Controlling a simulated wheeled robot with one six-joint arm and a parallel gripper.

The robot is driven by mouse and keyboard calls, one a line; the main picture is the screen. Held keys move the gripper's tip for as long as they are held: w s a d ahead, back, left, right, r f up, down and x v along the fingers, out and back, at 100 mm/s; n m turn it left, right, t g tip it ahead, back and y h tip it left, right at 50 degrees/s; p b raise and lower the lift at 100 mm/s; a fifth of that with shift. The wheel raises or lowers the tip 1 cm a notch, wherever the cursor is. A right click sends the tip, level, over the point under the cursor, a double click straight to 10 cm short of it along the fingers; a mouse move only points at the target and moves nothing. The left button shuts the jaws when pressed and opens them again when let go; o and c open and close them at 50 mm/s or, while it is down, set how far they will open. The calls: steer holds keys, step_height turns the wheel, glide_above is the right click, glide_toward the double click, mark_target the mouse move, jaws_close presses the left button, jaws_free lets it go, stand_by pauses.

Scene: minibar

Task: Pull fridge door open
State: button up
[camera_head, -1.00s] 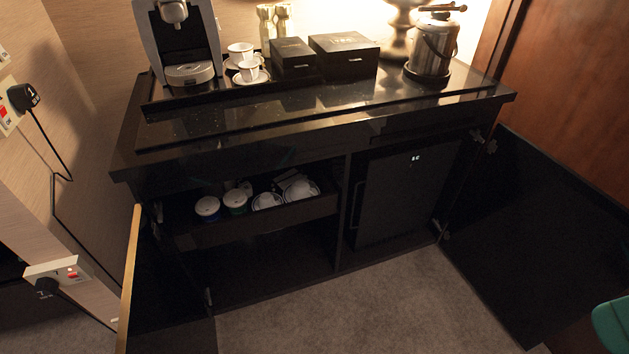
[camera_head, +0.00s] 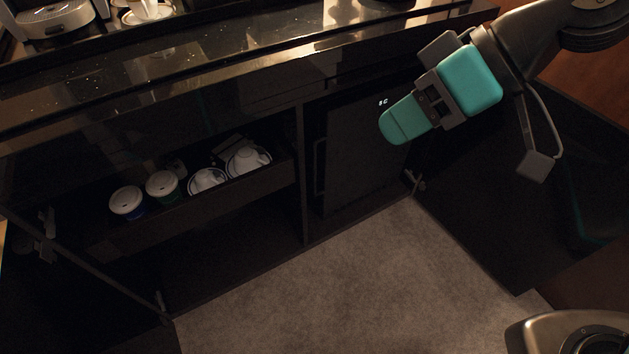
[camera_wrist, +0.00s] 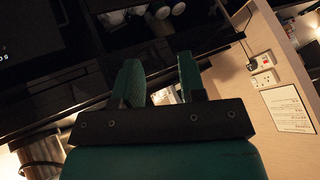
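The fridge door (camera_head: 350,165) is a dark panel in the right bay of the black cabinet, with a small lit display near its top. It looks shut. A thin vertical handle (camera_head: 319,168) runs along its left edge. My gripper (camera_head: 393,127) is in front of the door's upper right part, to the right of the handle and apart from it. In the wrist view my teal fingers (camera_wrist: 158,68) stand apart with nothing between them. Part of the fridge door (camera_wrist: 35,35) shows there at upper left. My gripper hides the door's upper right edge in the head view.
The left bay has a pulled-out drawer (camera_head: 205,208) with cups and lidded tubs. The right cabinet door (camera_head: 500,190) stands open beside my arm; the left one is open too. The countertop (camera_head: 200,75) overhangs the bays. Carpet (camera_head: 330,285) in front is clear.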

steer(key=w+a+f+n+t+y+b, duration=0.15)
steer(key=w+f+b, duration=0.25)
steer(key=f+b, duration=0.4)
steer(key=w+a+f+t+y+b, duration=0.1)
steer(key=w+a+f+y+b, duration=0.1)
steer(key=w+f+b, duration=0.6)
steer(key=w+a+f+n+t+y+b, duration=0.15)
steer(key=f+b, duration=0.35)
steer(key=f, duration=0.5)
steer(key=w+d+f+m+t+b, duration=0.2)
steer(key=w+f+t+b, duration=0.3)
steer(key=f+b, duration=0.6)
steer(key=w+d+f+m+t+b, duration=0.25)
steer(key=w+f+b, duration=0.35)
steer(key=f, duration=0.8)
steer(key=p+x, duration=0.1)
steer(key=x, duration=1.7)
steer(key=shift+w+d, duration=0.2)
steer(key=shift+d, duration=0.1)
steer(key=shift+t, duration=0.25)
jaws_close()
